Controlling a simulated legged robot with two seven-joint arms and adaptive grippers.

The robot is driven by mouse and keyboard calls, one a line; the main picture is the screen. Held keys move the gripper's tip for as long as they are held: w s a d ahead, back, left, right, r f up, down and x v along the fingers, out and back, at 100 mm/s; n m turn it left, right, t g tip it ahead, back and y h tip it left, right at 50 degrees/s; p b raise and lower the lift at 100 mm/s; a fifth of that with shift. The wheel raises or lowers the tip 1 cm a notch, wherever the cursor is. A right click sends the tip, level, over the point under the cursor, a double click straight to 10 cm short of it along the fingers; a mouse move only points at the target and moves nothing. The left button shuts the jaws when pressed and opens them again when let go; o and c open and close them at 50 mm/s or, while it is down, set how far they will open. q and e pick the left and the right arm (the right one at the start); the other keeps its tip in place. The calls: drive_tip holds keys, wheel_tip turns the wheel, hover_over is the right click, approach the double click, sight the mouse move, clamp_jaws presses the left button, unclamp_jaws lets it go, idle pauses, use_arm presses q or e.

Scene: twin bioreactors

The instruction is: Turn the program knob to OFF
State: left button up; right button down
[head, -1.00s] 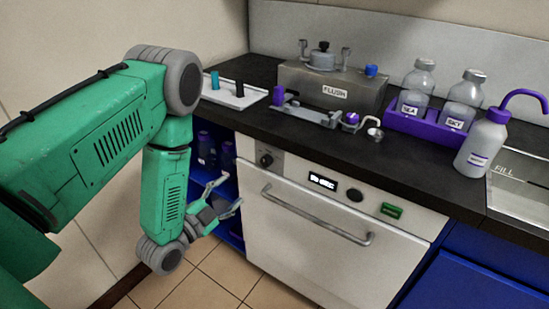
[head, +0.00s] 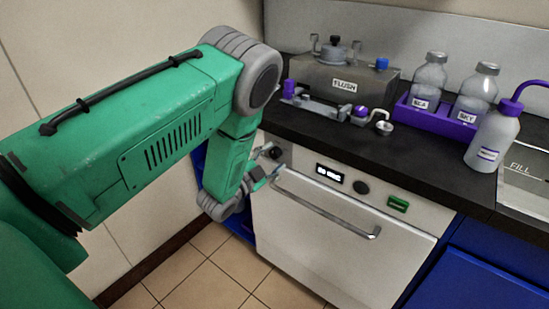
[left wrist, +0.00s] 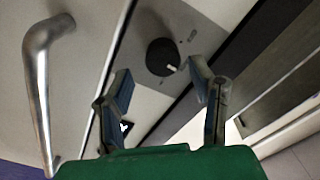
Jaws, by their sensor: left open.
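The program knob is a round black knob with a white mark, on the left end of the washer's front panel. It shows in the left wrist view (left wrist: 162,57) and partly in the head view (head: 275,152). My left gripper (head: 271,163) is open in front of that panel end. In the left wrist view its two fingers (left wrist: 160,76) stand either side of the knob's near edge, apart from it, with nothing between them. The white mark points toward the right finger there. Small panel markings beside the knob are too blurred to read. My right gripper is out of view.
The washer's door handle (head: 325,208) lies below the panel, close to my left gripper. A display (head: 330,173), a second dark round control (head: 361,187) and a green switch (head: 398,203) sit farther right. Bottles in a purple rack (head: 440,115) stand on the black counter.

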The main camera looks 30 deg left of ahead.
use_arm(q)
drive_tip(key=shift+w+d, duration=0.15)
drive_tip(key=shift+w, duration=0.5)
drive_tip(key=shift+w+a+f, duration=0.1)
drive_tip(key=shift+a, duration=0.25)
drive_tip(key=shift+a+f, duration=0.25)
drive_tip(key=shift+a, duration=0.65)
drive_tip(key=c, duration=1)
drive_tip(key=shift+d, duration=0.4)
drive_tip(key=shift+c, duration=0.6)
drive_tip(key=shift+d+r, duration=0.3)
drive_tip(key=shift+d, duration=0.2)
drive_tip(key=shift+a, duration=0.1)
clamp_jaws()
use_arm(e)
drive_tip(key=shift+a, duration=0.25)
